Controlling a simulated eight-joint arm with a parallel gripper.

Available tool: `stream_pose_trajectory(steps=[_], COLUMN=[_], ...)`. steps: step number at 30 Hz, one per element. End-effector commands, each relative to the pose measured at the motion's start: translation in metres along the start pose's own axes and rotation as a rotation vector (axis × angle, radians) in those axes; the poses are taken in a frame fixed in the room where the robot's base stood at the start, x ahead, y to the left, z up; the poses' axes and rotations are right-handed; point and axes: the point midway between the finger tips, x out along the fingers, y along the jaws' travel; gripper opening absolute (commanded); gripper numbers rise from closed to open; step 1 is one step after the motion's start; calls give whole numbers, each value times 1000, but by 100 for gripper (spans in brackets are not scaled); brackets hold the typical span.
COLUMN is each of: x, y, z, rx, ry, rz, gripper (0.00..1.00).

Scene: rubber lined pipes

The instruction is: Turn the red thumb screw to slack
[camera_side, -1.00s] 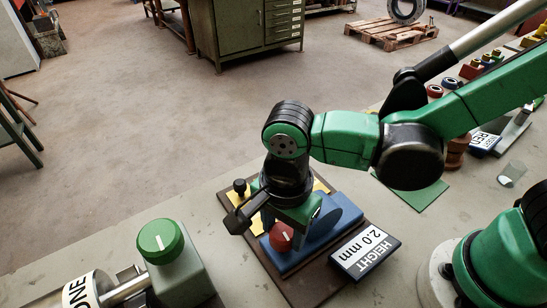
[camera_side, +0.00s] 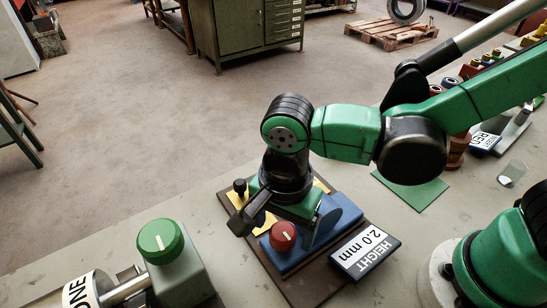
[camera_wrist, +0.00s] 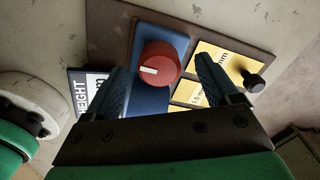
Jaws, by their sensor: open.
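The red thumb screw (camera_side: 284,236) stands on a blue block (camera_side: 290,261) on a dark brown base. In the wrist view the round red screw head (camera_wrist: 160,62) carries a white pointer line towards the left. My gripper (camera_wrist: 161,68) is open, with one blue-grey finger on each side of the screw head in that view. Gaps show between the fingers and the head, and nothing is held. In the side view my gripper is just above and behind the screw; its fingertips are partly hidden. I cannot tell the fingers' exact height over the block.
A "HEIGHT 2.0 mm" display (camera_side: 365,250) lies right of the block. A yellow plate (camera_wrist: 205,72) with a black knob (camera_wrist: 252,82) is beside it. A green knob (camera_side: 160,240) on a grey housing stands at the left. A green mat (camera_side: 412,190) lies behind, on the bench.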

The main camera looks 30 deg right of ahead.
Motion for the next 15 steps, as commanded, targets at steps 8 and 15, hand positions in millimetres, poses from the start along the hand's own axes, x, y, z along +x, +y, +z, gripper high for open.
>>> stream_pose_trajectory(steps=[8,15], x=[-34,-49], y=[0,0], z=[0,0], rx=[0,-1], ry=[0,0], rz=[0,0], gripper=[81,81])
